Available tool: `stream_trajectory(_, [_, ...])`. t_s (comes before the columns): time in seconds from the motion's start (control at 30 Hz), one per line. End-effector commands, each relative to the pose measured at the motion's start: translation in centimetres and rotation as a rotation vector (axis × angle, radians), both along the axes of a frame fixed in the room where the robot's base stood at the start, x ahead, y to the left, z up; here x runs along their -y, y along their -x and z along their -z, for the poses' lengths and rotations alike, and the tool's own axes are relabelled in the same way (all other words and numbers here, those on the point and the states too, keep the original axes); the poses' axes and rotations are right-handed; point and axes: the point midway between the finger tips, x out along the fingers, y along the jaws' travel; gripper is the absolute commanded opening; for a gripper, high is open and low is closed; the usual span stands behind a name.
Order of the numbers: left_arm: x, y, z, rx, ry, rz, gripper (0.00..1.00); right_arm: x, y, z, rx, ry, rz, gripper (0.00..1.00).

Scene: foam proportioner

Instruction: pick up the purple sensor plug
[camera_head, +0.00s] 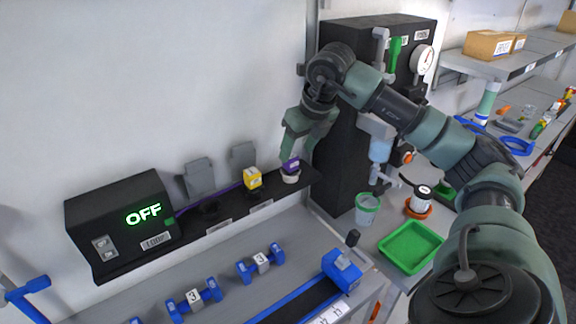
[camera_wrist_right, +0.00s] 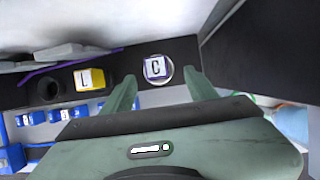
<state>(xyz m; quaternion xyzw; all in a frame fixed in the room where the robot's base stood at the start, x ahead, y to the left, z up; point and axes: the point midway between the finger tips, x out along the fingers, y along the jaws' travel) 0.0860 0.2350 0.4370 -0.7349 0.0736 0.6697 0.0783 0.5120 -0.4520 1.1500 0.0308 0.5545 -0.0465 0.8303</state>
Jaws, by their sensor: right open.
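The purple sensor plug (camera_head: 291,165) sits in a pale round holder at the right end of the black wall shelf. In the right wrist view the plug (camera_wrist_right: 156,68) shows from above with a white label marked C. My right gripper (camera_head: 303,150) is above and beside the plug. In the right wrist view its two fingers (camera_wrist_right: 162,88) are apart, with the plug just beyond the gap between their tips. Nothing is between the fingers. My left gripper is not in view.
A yellow plug (camera_head: 253,178) stands left of the purple one on the same shelf (camera_head: 225,214). A black box lit OFF (camera_head: 120,215) is at the shelf's left end. A tall black cabinet (camera_head: 340,150) stands close on the right. A green tray (camera_head: 411,246) lies below.

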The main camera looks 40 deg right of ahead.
Motion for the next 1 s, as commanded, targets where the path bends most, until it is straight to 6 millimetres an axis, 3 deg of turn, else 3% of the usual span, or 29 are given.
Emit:
stream_trajectory(0.33, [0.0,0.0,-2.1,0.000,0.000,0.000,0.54,-0.2,-1.7,4.2,-0.002,-0.001,0.000,0.58])
stream_trajectory(0.63, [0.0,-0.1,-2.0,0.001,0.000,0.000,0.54,-0.2,-1.9,4.8,0.001,0.000,-0.001,0.58])
stream_trajectory(0.83, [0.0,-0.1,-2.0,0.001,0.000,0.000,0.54,-0.2,-1.9,4.8,0.001,-0.001,0.000,0.03])
stream_trajectory(1.0, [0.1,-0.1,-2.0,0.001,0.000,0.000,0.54,-0.2,-1.9,4.7,0.002,-0.001,0.000,0.00])
